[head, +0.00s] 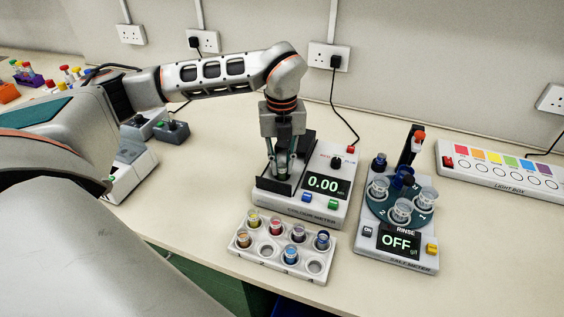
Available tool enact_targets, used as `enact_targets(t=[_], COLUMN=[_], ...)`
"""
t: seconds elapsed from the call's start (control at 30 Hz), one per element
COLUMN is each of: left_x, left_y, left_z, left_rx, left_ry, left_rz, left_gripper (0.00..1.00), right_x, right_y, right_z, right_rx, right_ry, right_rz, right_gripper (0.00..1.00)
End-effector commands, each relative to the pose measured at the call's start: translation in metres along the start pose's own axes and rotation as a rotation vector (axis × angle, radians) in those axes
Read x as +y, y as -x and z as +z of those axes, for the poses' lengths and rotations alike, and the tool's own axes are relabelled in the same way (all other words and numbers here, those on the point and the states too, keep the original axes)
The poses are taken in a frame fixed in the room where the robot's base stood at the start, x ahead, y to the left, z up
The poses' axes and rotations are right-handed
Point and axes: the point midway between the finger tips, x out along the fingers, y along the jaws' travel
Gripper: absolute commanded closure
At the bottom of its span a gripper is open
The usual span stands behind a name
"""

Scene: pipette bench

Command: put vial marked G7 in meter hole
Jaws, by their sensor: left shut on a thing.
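My left gripper (283,168) points straight down over the left part of the colorimeter (295,210), whose screen reads 0.00. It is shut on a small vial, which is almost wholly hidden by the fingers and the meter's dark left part. The meter hole is hidden there too, so I cannot tell how deep the vial sits. The white vial rack (235,250) stands in front of the meter. It holds several vials with coloured contents, and two front-row holes look empty. I cannot read any vial mark, G7 included. My right gripper is out of view.
A salt meter (408,257) with clear cups on a round turntable stands to the right, its screen reading OFF. A light box (500,175) lies at the far right. A grey device (172,130) stands behind my arm. The bench is clear between rack and front edge.

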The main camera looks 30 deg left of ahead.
Motion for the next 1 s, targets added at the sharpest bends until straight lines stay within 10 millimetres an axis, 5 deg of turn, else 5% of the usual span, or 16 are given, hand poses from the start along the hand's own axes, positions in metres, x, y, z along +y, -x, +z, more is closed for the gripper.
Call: enact_targets(t=[0.43,0.5,0.53,1.0], left_x=[0.000,0.000,0.000,-0.001], left_y=[-0.007,-0.006,-0.006,0.005], left_z=[0.000,0.000,0.000,0.000], left_rx=[-0.001,0.000,0.000,-0.001], left_ry=[-0.001,-0.001,-0.001,0.000], left_rz=[-0.001,-0.001,-0.001,-0.001], left_gripper=[0.98,0.68,0.67,0.67], right_x=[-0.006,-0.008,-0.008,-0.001], right_y=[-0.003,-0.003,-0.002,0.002], right_z=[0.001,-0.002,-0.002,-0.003], right_rx=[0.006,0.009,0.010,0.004], right_ry=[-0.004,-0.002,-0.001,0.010], right_rz=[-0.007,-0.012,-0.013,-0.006], right_gripper=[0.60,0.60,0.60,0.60])
